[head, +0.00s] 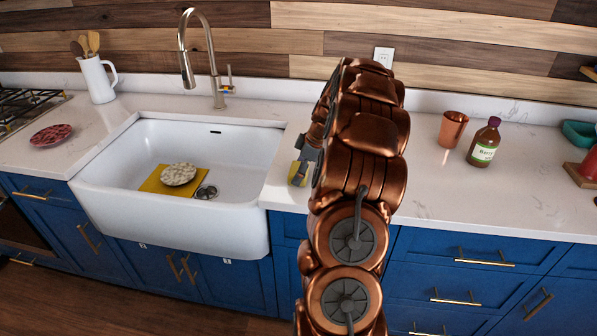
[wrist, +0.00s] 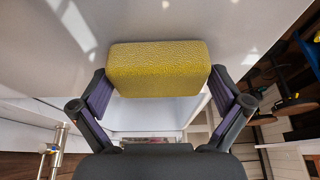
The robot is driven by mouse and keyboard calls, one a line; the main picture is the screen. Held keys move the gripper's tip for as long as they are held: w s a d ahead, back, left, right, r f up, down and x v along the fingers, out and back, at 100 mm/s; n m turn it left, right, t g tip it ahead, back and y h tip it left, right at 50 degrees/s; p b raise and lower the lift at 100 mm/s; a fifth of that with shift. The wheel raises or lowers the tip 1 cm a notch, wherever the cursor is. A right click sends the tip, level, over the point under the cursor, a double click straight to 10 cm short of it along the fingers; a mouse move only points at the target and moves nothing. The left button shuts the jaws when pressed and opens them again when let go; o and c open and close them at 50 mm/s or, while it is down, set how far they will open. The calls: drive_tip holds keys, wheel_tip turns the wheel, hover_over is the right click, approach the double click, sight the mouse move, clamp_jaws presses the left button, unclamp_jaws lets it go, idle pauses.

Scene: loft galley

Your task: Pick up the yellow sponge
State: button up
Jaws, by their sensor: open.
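The yellow sponge (wrist: 158,68) is a block with rounded edges in the upper middle of the wrist view. It lies on the white counter. My gripper (wrist: 160,88) is open, with its dark fingers on either side of the sponge's near part. A thin gap seems to show at each side; I cannot tell whether either finger touches it. In the head view a small part of the sponge (head: 293,172) shows by my gripper (head: 304,160), right of the sink. My copper-coloured arm hides most of both there.
A white sink (head: 240,160) holds a yellow mat (head: 152,184) with a speckled round object (head: 178,174). A copper cup (head: 452,128) and a labelled bottle (head: 484,142) stand right of my arm. The faucet (head: 218,85) rises behind the sink. The right front counter is clear.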

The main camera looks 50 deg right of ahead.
sight(295, 168)
drive_tip(key=shift+c, duration=0.3)
drive_tip(key=c, duration=0.6)
drive_tip(key=shift+r, duration=0.15)
drive_tip(key=shift+r+b, duration=1.05)
drive_tip(key=shift+r, duration=0.6)
drive_tip(key=s+b, duration=0.1)
drive_tip(key=s, duration=0.4)
drive_tip(key=s+r+b, duration=0.1)
drive_tip(key=s+b, duration=0.1)
drive_tip(key=s, duration=0.3)
drive_tip(key=s+a+b, duration=0.1)
drive_tip(key=s, duration=0.5)
drive_tip(key=shift+r+b, duration=0.25)
drive_tip(key=shift+b, duration=0.15)
